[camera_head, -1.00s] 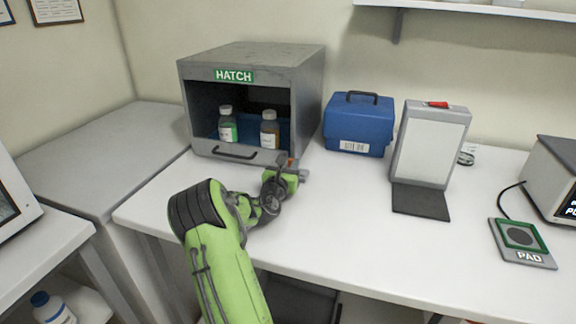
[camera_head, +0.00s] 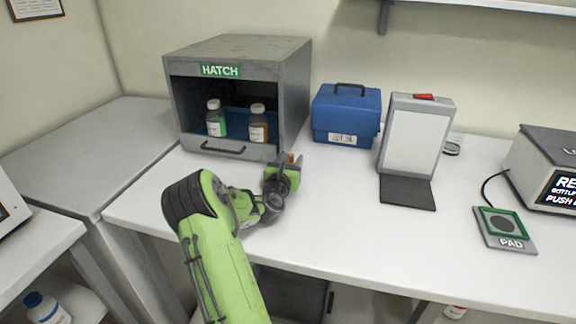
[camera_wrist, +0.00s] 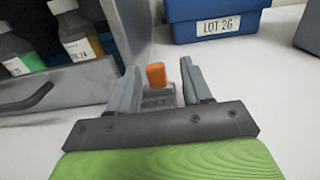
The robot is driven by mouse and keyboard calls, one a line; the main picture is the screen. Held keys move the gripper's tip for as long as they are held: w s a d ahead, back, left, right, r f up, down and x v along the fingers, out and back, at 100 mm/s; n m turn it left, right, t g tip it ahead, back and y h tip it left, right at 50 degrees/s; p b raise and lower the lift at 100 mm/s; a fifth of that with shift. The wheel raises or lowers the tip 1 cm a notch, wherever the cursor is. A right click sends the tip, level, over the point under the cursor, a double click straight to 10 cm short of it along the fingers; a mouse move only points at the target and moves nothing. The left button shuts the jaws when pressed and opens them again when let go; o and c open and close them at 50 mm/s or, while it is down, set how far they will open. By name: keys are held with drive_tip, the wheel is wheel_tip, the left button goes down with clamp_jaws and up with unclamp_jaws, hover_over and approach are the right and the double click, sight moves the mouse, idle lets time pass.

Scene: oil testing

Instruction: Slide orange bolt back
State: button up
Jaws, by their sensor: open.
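The orange bolt (camera_wrist: 156,75) is a small upright orange block on a grey mount. In the wrist view it stands between the two fingers of my gripper (camera_wrist: 159,80), with a gap visible on either side. My gripper is open. In the head view my gripper (camera_head: 290,160) is at the front right corner of the grey hatch box (camera_head: 230,47), pointing away from me. The bolt cannot be made out clearly there. The hatch box's front opening is uncovered, and a panel with a dark handle (camera_head: 222,148) is below it.
Two bottles, with green (camera_head: 216,122) and amber (camera_head: 258,126) contents, stand inside the hatch box. A blue case (camera_head: 346,116) stands behind and right of my gripper. A grey board stand (camera_head: 412,140) and a pad (camera_head: 505,232) are farther right. The front table is clear.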

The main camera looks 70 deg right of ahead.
drive_tip(key=a, duration=0.5)
drive_tip(key=s+a+b, duration=0.1)
drive_tip(key=a, duration=0.4)
drive_tip(key=s+a+b, duration=0.1)
drive_tip(key=a, duration=0.4)
drive_tip(key=shift+s+a, duration=0.2)
